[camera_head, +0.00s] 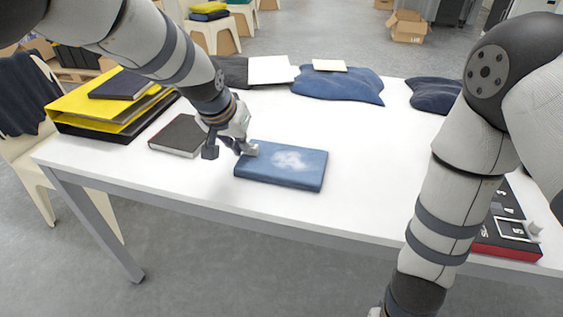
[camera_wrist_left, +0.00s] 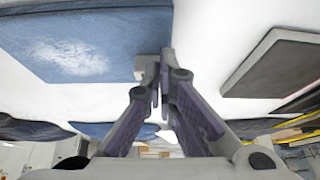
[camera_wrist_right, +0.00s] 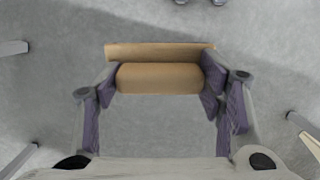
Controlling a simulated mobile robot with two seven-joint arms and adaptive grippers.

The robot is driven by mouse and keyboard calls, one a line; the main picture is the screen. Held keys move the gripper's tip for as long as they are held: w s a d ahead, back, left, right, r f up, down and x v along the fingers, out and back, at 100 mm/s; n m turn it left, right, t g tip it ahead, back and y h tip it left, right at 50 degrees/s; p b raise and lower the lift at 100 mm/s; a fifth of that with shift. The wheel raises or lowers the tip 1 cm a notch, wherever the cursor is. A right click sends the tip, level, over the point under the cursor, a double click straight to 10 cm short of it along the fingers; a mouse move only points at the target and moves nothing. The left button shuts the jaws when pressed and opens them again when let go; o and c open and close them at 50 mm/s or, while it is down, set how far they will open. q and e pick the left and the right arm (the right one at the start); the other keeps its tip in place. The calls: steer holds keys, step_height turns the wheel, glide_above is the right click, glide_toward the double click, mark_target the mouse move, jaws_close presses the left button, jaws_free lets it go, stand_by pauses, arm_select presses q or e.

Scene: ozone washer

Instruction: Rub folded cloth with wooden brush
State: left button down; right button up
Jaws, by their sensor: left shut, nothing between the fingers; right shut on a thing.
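The folded blue cloth (camera_head: 300,174) lies flat near the table's front edge, with a pale whitish patch on top. It also shows at the upper left of the left wrist view (camera_wrist_left: 100,50). My left gripper (camera_head: 249,149) is shut and empty, its fingertips at the cloth's left edge; I cannot tell whether they press on it. In the right wrist view, my right gripper (camera_wrist_right: 158,80) is shut on the wooden brush (camera_wrist_right: 158,76), a tan block held crosswise between the fingers above grey floor. The brush is out of sight in the head view.
The white table (camera_head: 200,185) has a dark book (camera_head: 178,135) left of the cloth and yellow and black binders (camera_head: 105,105) at far left. Blue garments (camera_head: 340,85) lie at the back. A black and red box (camera_head: 508,235) is at right. The table's middle is clear.

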arm_select(q)
steer(key=shift+f, duration=0.4)
arm_select(e)
steer(key=shift+f, duration=0.1)
steer(key=shift+t, duration=0.4)
steer(key=shift+w+r+p, duration=0.3)
steer(key=shift+r, duration=0.3)
steer(key=shift+w+r+p, duration=0.25)
steer(key=shift+w+r, duration=0.05)
steer(key=shift+r, duration=0.35)
steer(key=shift+w+r+p, duration=0.3)
steer(key=shift+r, duration=0.3)
arm_select(q)
step_height(320, 180, up, 6)
